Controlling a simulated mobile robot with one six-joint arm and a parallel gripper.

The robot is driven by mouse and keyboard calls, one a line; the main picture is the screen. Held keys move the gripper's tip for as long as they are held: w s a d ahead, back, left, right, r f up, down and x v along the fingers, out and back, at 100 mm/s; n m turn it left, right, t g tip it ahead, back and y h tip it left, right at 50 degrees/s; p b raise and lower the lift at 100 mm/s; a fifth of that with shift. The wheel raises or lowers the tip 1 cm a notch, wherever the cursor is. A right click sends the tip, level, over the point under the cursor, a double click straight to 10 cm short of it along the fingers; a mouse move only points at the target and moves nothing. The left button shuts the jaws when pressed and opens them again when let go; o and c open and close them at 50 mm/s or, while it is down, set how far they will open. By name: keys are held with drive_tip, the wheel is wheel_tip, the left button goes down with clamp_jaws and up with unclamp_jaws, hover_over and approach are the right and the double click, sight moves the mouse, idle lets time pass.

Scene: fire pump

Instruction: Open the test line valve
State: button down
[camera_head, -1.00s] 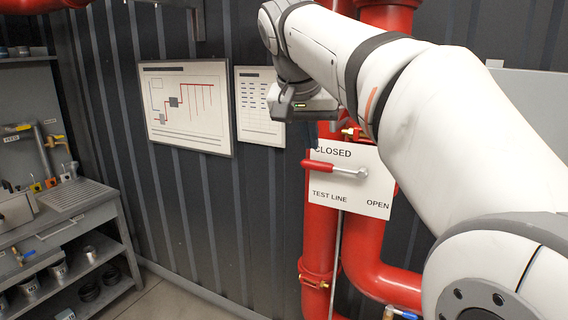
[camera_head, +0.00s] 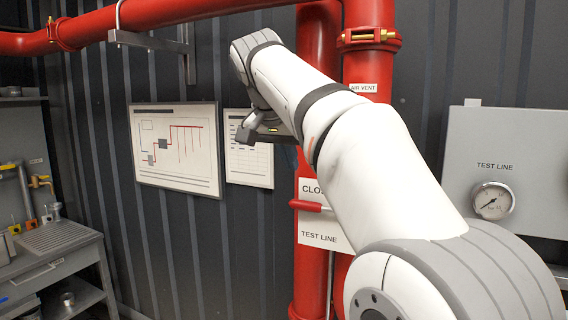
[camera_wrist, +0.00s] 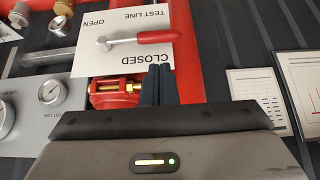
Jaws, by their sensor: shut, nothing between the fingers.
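The test line valve lever has a red grip (camera_wrist: 152,37) and a silver pivot end (camera_wrist: 103,43), over a white sign (camera_wrist: 92,62) marked CLOSED, OPEN and TEST LINE. The wrist view shows it upside down. In the head view the red grip (camera_head: 308,206) points left, between the CLOSED and TEST LINE labels; my arm hides its pivot and the OPEN label. My gripper (camera_wrist: 160,70) is shut and empty, its dark fingertips near the sign's CLOSED edge, apart from the lever. In the head view the fingers are mostly hidden behind my arm.
Red vertical pipes (camera_head: 318,60) run behind the sign. A grey panel (camera_head: 525,150) with a pressure gauge (camera_head: 492,201) is on the right.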

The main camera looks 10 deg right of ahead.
sight(303, 202)
drive_tip(key=x, duration=1.1)
